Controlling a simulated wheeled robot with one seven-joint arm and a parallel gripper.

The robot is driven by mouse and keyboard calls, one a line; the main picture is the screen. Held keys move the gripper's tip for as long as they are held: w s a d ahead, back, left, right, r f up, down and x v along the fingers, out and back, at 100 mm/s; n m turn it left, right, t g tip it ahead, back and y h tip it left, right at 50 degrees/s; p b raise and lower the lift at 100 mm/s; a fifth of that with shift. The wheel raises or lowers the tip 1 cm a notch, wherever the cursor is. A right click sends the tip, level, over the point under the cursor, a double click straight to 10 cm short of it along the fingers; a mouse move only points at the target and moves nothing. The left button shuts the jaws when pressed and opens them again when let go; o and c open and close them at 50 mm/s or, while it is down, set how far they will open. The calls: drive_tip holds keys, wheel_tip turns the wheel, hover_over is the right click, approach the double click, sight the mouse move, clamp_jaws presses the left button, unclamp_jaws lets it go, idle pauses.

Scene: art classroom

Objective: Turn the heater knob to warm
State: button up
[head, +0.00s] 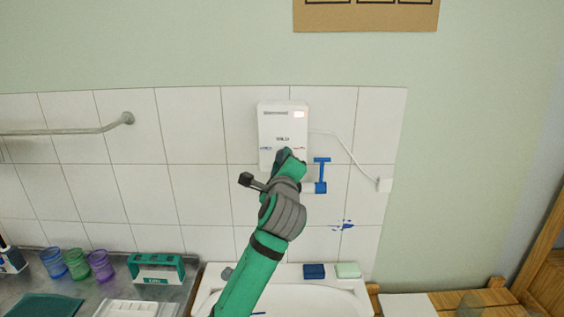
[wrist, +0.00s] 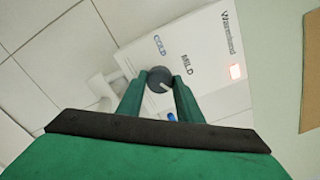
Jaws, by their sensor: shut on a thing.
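The white wall heater (head: 284,122) hangs on the tiles above the sink. In the wrist view its front (wrist: 203,52) is rotated and carries COLD and MILD lettering; I cannot make out a WARM label there. In the head view, blue lettering is on the left, MILD in the middle and red lettering on the right. The dark round knob (wrist: 159,79) has a pale mark on its lower right part in the wrist view. My gripper (wrist: 160,86) is shut on the knob, one finger on each side. In the head view my gripper (head: 289,157) hides the knob.
A metal rail (head: 80,130) is at left.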

idle(0.3)
drive_tip(key=o, duration=1)
drive_tip(key=shift+o, duration=0.2)
drive_tip(key=s, duration=1.1)
drive_tip(key=shift+w, duration=0.1)
